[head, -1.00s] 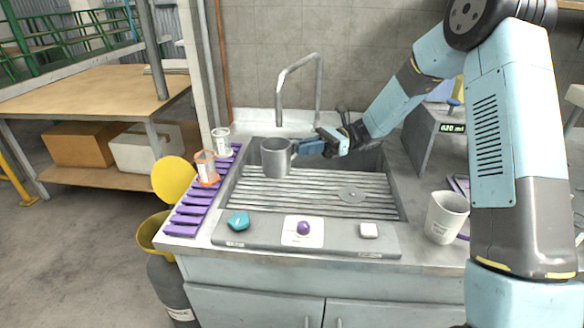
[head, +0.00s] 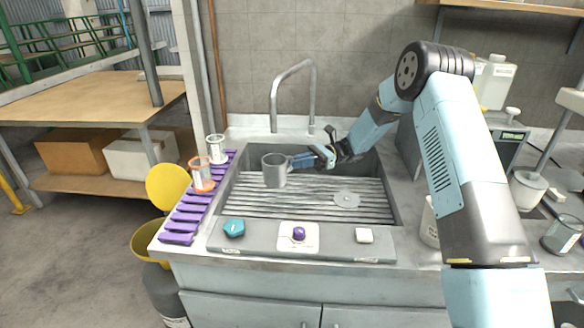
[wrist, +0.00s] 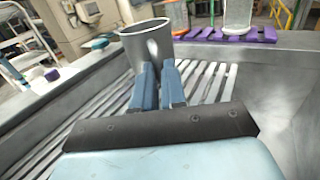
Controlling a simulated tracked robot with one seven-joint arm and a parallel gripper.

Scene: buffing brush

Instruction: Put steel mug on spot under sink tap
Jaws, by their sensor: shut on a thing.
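The steel mug (head: 274,171) is grey and upright, above the left part of the slatted sink. My gripper (head: 303,161) comes from the right and is shut on the mug's right side, where its handle is. In the wrist view the mug (wrist: 147,52) stands at the tips of my blue fingers (wrist: 158,80). The sink tap (head: 294,78) is a tall grey arch behind the sink, and its spout end comes down behind my gripper. A round disc with a small centre hole (head: 346,199) lies on the slats to the right of the mug. The exact gap between mug and slats is hard to tell.
A purple rack (head: 184,219) with a clear container (head: 216,149) and an orange-rimmed one (head: 202,175) lines the sink's left side. The slats between mug and disc are clear.

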